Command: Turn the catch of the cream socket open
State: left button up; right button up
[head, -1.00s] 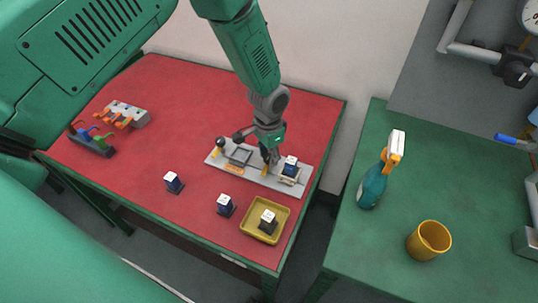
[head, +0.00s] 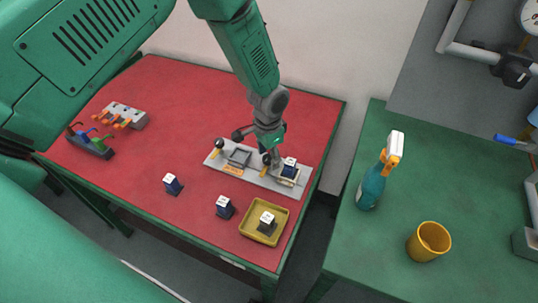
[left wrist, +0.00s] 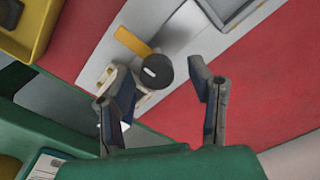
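The cream socket (head: 287,181) is on the right end of a grey plate (head: 252,178), with a dark blue block with a white top (head: 289,167) in it. Its catch, an orange lever (head: 264,172) with a black knob (head: 266,158), stands at the socket's left side. My left gripper (head: 273,154) points down beside the knob. In the left wrist view the gripper (left wrist: 160,80) is open, with the black knob (left wrist: 154,72) showing between its fingertips. I cannot tell whether a finger touches it. The cream socket (left wrist: 113,80) is partly hidden behind one finger. My right gripper is not in view.
A grey socket (head: 238,156) with its own black-knobbed catch (head: 219,144) is on the plate's left. Blue blocks (head: 172,184) (head: 225,207) and a yellow tray (head: 249,232) holding a block lie in front. A spray bottle (head: 371,188) and yellow cup (head: 428,242) stand on the green table.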

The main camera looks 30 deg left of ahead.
aim_at(268, 156)
pick_arm(q)
jog(key=shift+r, duration=0.3)
notch_tip(268, 156, up, 11)
jog(key=shift+r, duration=0.15)
dwell(0.3)
